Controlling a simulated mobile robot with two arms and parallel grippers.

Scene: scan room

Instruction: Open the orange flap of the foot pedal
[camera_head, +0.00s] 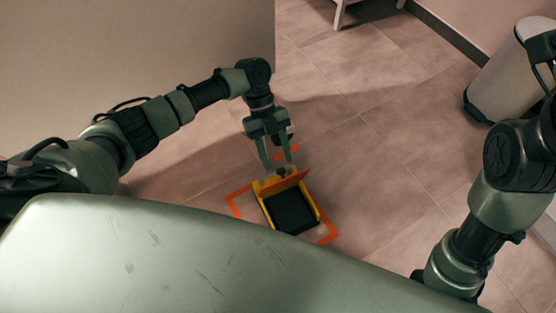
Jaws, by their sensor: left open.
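The foot pedal (319,212) lies on the floor, with yellow sides and a black pad (290,211). Its orange flap (286,182) stands tilted up at the far end, and the black pad is uncovered in front of it. My left gripper (278,162) points down just above and behind the flap. Its two fingers are apart with nothing seen between them. Whether a fingertip touches the flap cannot be told. My right arm shows at the right, but its gripper is not in view.
Orange marking (236,204) on the floor frames the pedal. A pale bin (502,75) stands at the upper right by the wall. White furniture legs (339,14) show at the top. A large beige panel (130,50) fills the upper left. The tiled floor right of the pedal is clear.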

